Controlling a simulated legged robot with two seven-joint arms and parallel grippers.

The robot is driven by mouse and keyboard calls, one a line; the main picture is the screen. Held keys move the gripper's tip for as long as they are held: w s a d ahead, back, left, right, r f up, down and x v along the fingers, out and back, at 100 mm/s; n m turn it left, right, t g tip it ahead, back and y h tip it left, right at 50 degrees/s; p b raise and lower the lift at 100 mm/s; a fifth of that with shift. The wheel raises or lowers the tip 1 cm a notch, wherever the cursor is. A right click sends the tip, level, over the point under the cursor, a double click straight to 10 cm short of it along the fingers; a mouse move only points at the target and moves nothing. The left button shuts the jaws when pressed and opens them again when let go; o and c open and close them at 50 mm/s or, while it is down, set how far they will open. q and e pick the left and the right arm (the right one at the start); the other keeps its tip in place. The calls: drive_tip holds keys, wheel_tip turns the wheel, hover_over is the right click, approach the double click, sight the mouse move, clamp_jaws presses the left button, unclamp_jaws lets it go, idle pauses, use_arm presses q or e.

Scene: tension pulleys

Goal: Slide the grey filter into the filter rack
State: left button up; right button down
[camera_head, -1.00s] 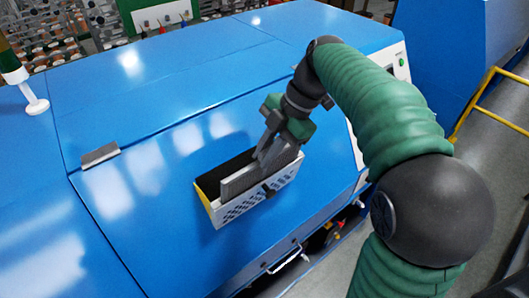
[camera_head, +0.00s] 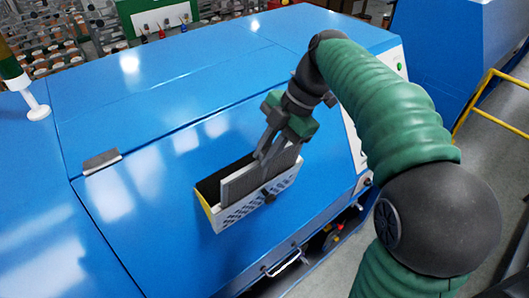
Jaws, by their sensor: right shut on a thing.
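The filter rack (camera_head: 232,217) is a white perforated box with a yellow edge, fixed to the sloped front of the blue machine. The grey filter (camera_head: 238,188) is a flat slab in the rack's open top, with its lower part hidden behind the perforated front wall. My right gripper (camera_head: 268,155) comes down from the upper right and is shut on the filter's right part. The fingers partly cover the filter there. I cannot tell whether the filter touches the rack's bottom. My left gripper is not in view.
The blue machine (camera_head: 130,215) fills most of the view, with a hinge at the left of its cover. A signal lamp (camera_head: 35,108) stands at the upper left. A yellow railing (camera_head: 500,120) and grey floor lie at the right. Shelves with spools are behind.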

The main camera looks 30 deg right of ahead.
drive_tip(key=shift+s+r, duration=0.1)
drive_tip(key=shift+r, duration=0.45)
drive_tip(key=shift+r+p, duration=0.55)
drive_tip(key=shift+r, duration=0.1)
drive_tip(key=shift+s+r+p, duration=0.35)
drive_tip(key=shift+r+p, duration=0.05)
drive_tip(key=shift+r, duration=0.5)
